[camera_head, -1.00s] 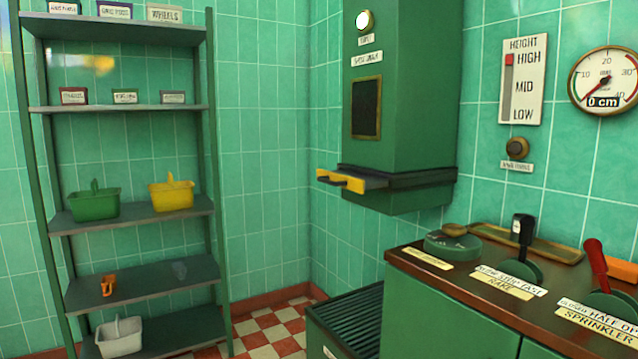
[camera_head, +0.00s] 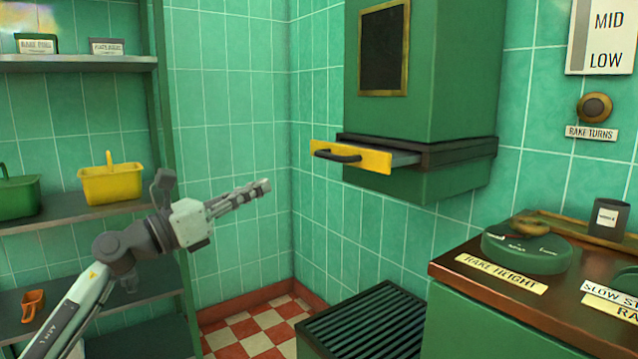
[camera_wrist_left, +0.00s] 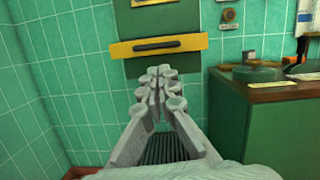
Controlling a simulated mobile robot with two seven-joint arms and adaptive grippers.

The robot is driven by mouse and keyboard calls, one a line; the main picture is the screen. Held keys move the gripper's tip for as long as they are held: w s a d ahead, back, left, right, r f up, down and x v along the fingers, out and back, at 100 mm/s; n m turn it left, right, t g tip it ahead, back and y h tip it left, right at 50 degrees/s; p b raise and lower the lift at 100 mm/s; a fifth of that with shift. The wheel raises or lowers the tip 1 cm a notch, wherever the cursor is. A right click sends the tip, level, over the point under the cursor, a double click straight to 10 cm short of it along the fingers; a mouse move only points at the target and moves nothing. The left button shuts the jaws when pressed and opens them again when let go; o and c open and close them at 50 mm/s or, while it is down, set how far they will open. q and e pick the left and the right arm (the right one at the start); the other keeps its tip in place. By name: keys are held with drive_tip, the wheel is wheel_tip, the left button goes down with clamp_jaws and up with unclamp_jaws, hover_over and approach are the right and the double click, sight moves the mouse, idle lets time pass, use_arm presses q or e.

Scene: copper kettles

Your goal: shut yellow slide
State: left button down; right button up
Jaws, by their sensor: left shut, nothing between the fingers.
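The yellow slide (camera_head: 350,155) sticks out of the slot at the lower part of the green wall cabinet (camera_head: 425,85). Its front is a yellow bar with a dark handle, and a grey plate shows behind it. My left gripper (camera_head: 264,186) is shut and empty, to the left of the slide and a little lower, apart from it. In the left wrist view the yellow slide (camera_wrist_left: 158,46) is straight ahead, just above the closed fingertips (camera_wrist_left: 160,78). My right gripper is in neither view.
A green counter (camera_head: 530,305) with a rake height dial (camera_head: 524,250) stands at the right. A dark slatted grate (camera_head: 365,325) lies low below the cabinet. Shelves at the left hold a yellow basket (camera_head: 111,184) and a green basket (camera_head: 18,196). The space before the slide is clear.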

use_arm(q)
drive_tip(key=m, duration=0.1)
drive_tip(key=p, duration=0.2)
approach(333, 159)
drive_tip(key=shift+g, duration=0.3)
drive_tip(key=x, duration=0.6)
drive_tip(key=shift+w+d+r, duration=0.2)
drive_tip(key=shift+w+d, duration=0.05)
drive_tip(key=shift+w, duration=0.1)
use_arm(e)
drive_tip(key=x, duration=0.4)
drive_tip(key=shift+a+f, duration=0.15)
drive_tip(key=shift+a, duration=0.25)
